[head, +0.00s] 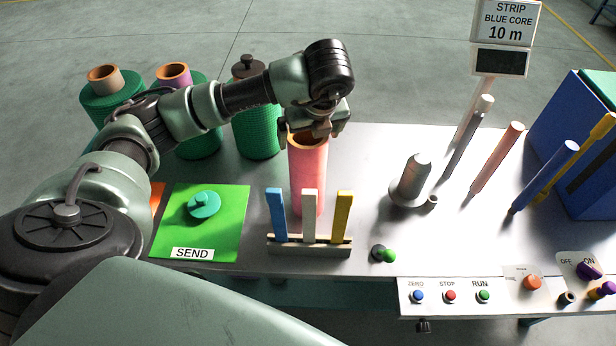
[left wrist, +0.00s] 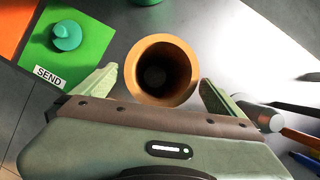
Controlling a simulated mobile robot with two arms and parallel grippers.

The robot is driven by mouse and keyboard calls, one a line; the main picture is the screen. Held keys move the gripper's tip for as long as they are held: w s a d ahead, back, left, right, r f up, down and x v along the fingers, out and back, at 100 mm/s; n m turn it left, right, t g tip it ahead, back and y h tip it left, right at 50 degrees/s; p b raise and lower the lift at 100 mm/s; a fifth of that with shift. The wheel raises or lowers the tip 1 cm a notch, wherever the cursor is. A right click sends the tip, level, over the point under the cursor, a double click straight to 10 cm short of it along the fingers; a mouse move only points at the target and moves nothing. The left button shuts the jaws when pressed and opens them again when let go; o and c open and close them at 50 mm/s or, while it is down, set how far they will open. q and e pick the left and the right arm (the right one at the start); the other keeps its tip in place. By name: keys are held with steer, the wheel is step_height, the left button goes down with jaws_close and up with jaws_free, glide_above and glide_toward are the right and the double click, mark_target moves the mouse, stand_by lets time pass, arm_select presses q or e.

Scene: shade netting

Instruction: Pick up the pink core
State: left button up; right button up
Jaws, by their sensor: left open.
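The pink core (head: 308,175) is a hollow upright tube on the grey table, behind a small rack of coloured strips. My left gripper (head: 316,128) is above its top end, coming in from the left. In the left wrist view the core's open orange-brown rim (left wrist: 161,70) lies between the two green fingers of the left gripper (left wrist: 157,88). The fingers are apart with a gap to the rim on both sides. The core's lower front is partly hidden by the rack. My right gripper is not in view.
The rack (head: 310,246) with blue, white and yellow strips stands in front of the core. Green netting rolls (head: 258,110) stand behind left. A green SEND mat (head: 200,228) lies left. A grey cone (head: 413,180) and slanted rods (head: 497,157) stand right. Buttons (head: 450,295) line the front.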

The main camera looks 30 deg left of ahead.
mark_target(306, 144)
arm_select(q)
steer(key=p+x, duration=0.3)
steer(key=x, duration=0.3)
steer(key=shift+w+a, duration=0.15)
steer(key=shift+w+f, duration=0.1)
steer(key=shift+f, duration=0.15)
steer(key=shift+r, duration=0.1)
steer(key=c, duration=1.9)
